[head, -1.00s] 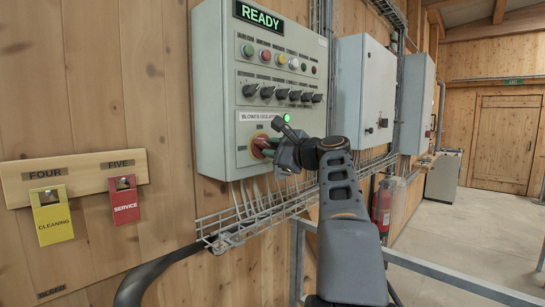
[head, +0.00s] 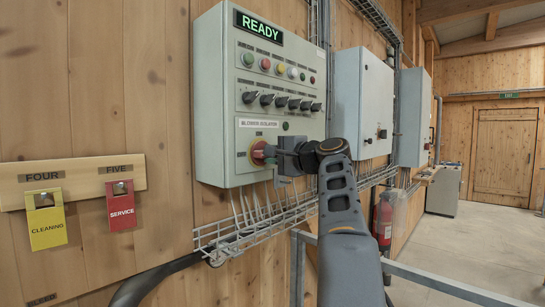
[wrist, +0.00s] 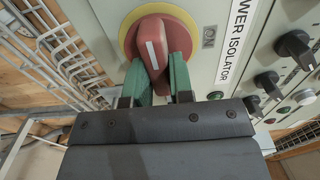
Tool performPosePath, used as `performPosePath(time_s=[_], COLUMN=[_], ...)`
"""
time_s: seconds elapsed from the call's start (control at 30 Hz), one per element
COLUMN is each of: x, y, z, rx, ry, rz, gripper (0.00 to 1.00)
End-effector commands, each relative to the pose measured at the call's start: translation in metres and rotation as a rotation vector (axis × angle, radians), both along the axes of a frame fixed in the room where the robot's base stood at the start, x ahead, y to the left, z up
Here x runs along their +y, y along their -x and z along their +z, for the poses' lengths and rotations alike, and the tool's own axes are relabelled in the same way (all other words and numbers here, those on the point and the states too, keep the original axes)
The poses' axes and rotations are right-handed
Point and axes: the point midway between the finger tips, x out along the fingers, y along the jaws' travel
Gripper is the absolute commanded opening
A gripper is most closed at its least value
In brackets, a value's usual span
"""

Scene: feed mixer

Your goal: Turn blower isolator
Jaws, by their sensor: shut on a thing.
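The blower isolator is a red rotary knob (head: 258,153) on a yellow disc, low on the grey control panel under the "BLOWER ISOLATOR" label. My gripper (head: 271,155) reaches it from the right and is shut on it. In the wrist view, the two green fingers of my gripper (wrist: 159,64) sit on either side of the red knob (wrist: 153,30). The knob's white mark runs along the picture's vertical, and the "ON" plate (wrist: 209,37) lies to its right, off the mark's line. The small green lamp (head: 285,126) beside the label is dark.
The panel display (head: 258,27) reads READY above coloured buttons and a row of black selectors (head: 280,101). A wire cable tray (head: 240,235) runs below. Yellow and red tags (head: 121,206) hang at left. A grey rail (head: 440,280) crosses at lower right.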

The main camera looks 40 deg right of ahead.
Motion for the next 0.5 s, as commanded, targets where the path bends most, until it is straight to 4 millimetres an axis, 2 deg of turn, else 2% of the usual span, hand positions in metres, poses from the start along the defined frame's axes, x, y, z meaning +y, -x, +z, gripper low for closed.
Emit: performPosePath(time_s=[0.43,0.47,0.5], x=[-0.0002,-0.0002,-0.0002], y=[0.0,0.0,0.0], z=[-0.0005,-0.0006,-0.0005], rx=[0.0,0.0,0.0], ry=[0.012,0.012,0.012], rz=[0.0,0.0,0.0], gripper=[0.0,0.23,0.27])
